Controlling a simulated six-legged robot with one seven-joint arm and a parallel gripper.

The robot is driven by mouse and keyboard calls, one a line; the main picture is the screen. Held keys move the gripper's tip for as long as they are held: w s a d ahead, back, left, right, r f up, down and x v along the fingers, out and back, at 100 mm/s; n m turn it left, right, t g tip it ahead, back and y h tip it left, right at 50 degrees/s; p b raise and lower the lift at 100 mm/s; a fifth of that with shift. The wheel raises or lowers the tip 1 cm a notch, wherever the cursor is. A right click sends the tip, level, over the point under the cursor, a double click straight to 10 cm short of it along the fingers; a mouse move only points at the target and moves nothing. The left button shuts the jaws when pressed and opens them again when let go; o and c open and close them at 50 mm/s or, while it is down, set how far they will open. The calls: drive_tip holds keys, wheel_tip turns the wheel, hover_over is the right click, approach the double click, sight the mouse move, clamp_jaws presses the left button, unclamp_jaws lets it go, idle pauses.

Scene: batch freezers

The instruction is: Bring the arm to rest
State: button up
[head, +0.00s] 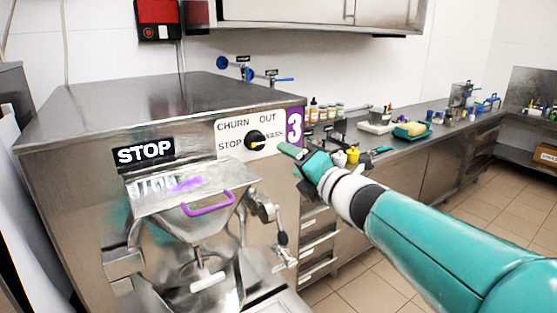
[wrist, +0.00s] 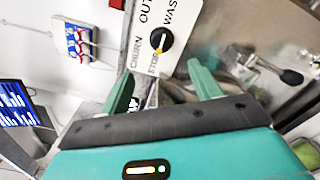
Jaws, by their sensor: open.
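My gripper (head: 287,150) is at the end of my teal arm, which reaches in from the lower right in the head view. In the wrist view my gripper (wrist: 161,86) shows two green fingers spread apart with nothing held between them. The black selector knob (head: 255,140) is on the white panel of the steel machine, left of my gripper. The knob also shows in the wrist view (wrist: 160,38), beyond the fingers and apart from them. Its yellow mark lies on the side of the STOP label there.
The batch freezer (head: 70,190) fills the left, with a STOP display (head: 146,152) and a purple-handled hopper lid (head: 207,205). A counter (head: 430,140) with bottles and trays runs behind my arm. Tiled floor (head: 480,205) is clear at right.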

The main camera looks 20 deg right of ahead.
drive_tip(key=s+d+f+m+g+h, duration=0.4)
drive_tip(key=s+f+m+h, duration=0.45)
drive_tip(key=m, duration=1.05)
drive_tip(key=s+a+f+m+g+y, duration=0.1)
drive_tip(key=s+a+f+m+g, duration=0.2)
drive_tip(key=s, duration=0.4)
drive_tip(key=s+a+f+m+g+y, duration=0.2)
drive_tip(key=s+a+f+m+g, duration=0.2)
drive_tip(key=s+f, duration=0.3)
drive_tip(key=shift+s+a+m+g, duration=0.15)
drive_tip(key=shift+a+m+g, duration=0.15)
drive_tip(key=shift+a+m, duration=0.55)
drive_tip(key=shift+d, duration=0.1)
drive_tip(key=shift+c, duration=0.2)
drive_tip(key=c, duration=0.5)
drive_tip(key=shift+c, duration=0.2)
